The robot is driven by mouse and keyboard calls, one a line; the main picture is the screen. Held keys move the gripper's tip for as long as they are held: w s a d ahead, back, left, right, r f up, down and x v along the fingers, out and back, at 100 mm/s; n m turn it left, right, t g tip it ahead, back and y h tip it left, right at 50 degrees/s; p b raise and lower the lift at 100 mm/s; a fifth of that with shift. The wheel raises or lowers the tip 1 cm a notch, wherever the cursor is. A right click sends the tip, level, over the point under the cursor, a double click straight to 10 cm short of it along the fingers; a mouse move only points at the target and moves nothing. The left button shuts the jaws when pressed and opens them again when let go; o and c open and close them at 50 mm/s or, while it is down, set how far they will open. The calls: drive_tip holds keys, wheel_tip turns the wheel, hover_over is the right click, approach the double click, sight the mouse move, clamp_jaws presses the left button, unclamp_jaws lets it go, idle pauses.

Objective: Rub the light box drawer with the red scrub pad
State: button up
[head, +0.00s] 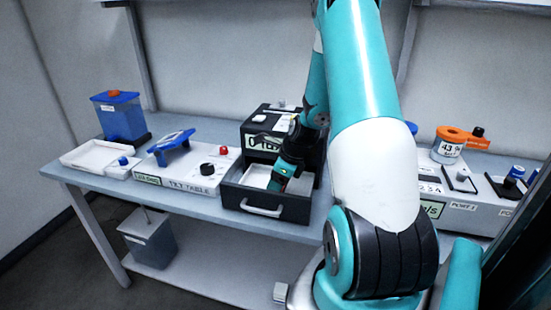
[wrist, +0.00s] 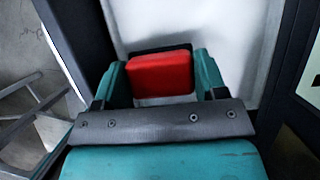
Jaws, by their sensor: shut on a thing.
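The light box (head: 262,122) is a dark cabinet on the bench with its drawer (head: 288,213) pulled open toward me. The drawer has a white floor and a pale front handle (head: 262,210). My gripper (head: 279,181) reaches down into the open drawer. In the wrist view my gripper (wrist: 160,82) is shut on the red scrub pad (wrist: 160,74), which sits between the teal fingers. The pad is over the white drawer floor (wrist: 225,30). I cannot tell whether it touches the floor. In the head view the pad is hidden by my gripper.
Left of the drawer are a white panel with a red knob (head: 223,150) and black knob, a blue device (head: 172,143), a white tray (head: 92,156) and a blue container (head: 120,117). An orange-lidded jar (head: 447,150) stands right. A grey bin (head: 148,240) sits on the lower shelf.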

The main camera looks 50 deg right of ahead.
drive_tip(key=shift+r+p, duration=2.15)
drive_tip(key=shift+r, duration=0.4)
